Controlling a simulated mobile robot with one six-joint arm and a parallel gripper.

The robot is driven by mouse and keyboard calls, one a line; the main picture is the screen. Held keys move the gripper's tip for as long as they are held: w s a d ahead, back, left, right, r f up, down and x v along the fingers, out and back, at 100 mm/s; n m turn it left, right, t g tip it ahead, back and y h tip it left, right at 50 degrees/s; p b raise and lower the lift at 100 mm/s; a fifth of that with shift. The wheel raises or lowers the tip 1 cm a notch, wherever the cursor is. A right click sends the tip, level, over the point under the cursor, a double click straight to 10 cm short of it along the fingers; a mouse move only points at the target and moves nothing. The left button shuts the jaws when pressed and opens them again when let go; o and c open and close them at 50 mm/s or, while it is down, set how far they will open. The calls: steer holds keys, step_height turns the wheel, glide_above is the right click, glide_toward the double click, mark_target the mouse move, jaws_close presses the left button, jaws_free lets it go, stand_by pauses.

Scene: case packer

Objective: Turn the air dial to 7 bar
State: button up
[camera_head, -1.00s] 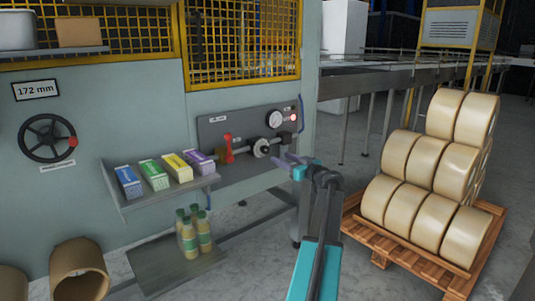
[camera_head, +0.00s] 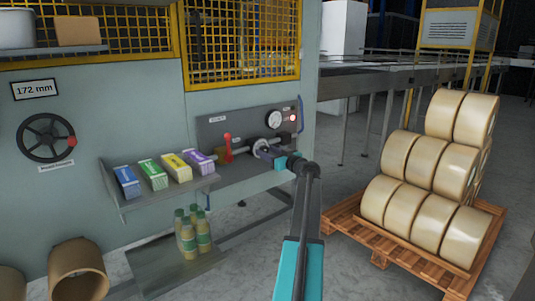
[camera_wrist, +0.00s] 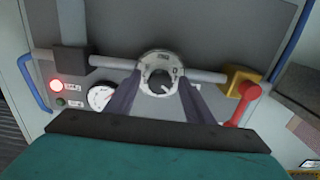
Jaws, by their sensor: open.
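The air dial (camera_wrist: 158,68) is a pale round collar with a dark knob at its centre, on a grey pipe across the panel. In the head view the air dial (camera_head: 260,147) is partly hidden by my gripper. My gripper (camera_wrist: 158,88) is open, with its two dark fingers reaching to either side of the dial's lower part; contact cannot be told. In the head view my gripper (camera_head: 270,152) is right at the dial. The pressure gauge (camera_head: 274,119) is white and round; its reading is too small to tell.
A red lever (camera_head: 227,145) on a yellow valve stands beside the dial. A red lamp (camera_head: 293,118) glows near the gauge. Coloured cartons (camera_head: 163,170) lie on a shelf at left. A pallet (camera_head: 380,245) of rolls stands at right.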

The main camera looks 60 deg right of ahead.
steer(key=c, duration=1)
steer(key=shift+c, duration=0.2)
